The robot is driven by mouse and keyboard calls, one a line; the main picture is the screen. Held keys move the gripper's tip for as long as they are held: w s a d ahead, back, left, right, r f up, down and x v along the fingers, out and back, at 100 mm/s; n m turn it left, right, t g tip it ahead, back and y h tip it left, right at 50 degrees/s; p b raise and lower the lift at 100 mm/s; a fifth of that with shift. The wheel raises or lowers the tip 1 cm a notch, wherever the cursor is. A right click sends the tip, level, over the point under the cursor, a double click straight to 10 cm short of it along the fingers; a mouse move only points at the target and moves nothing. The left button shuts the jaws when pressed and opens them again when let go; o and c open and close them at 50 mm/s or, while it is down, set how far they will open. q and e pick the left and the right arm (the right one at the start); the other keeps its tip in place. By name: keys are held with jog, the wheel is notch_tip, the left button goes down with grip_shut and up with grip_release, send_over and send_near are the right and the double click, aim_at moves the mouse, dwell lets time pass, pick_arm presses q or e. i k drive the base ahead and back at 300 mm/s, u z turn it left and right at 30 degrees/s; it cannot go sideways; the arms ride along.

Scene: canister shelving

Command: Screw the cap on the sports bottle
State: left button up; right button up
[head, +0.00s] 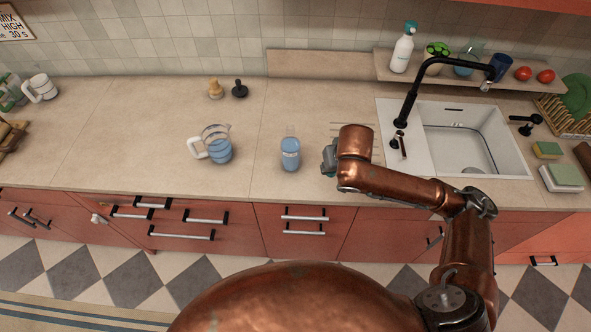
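A blue bottle (291,157) with a clear, pale upper part stands upright on the beige counter (270,185) near its front edge. I cannot make out whether a cap sits on it. My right gripper (328,158) is just right of the bottle, with a visible gap between them. It is mostly hidden by my copper-coloured wrist, so its fingers and anything between them cannot be made out. No separate cap can be made out clearly. My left gripper is not in view.
A measuring jug (217,146) with blue contents stands left of the bottle. A wooden piece (215,88) and a black knobbed piece (240,89) stand behind. A sink (465,140) with a black tap (408,100) is at right. The counter's left middle is clear.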

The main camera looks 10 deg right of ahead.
aim_at(291, 144)
jog(key=k, duration=0.1)
jog(key=u, duration=3.3)
jog(key=k, duration=1.6)
jog(key=z, duration=2.25)
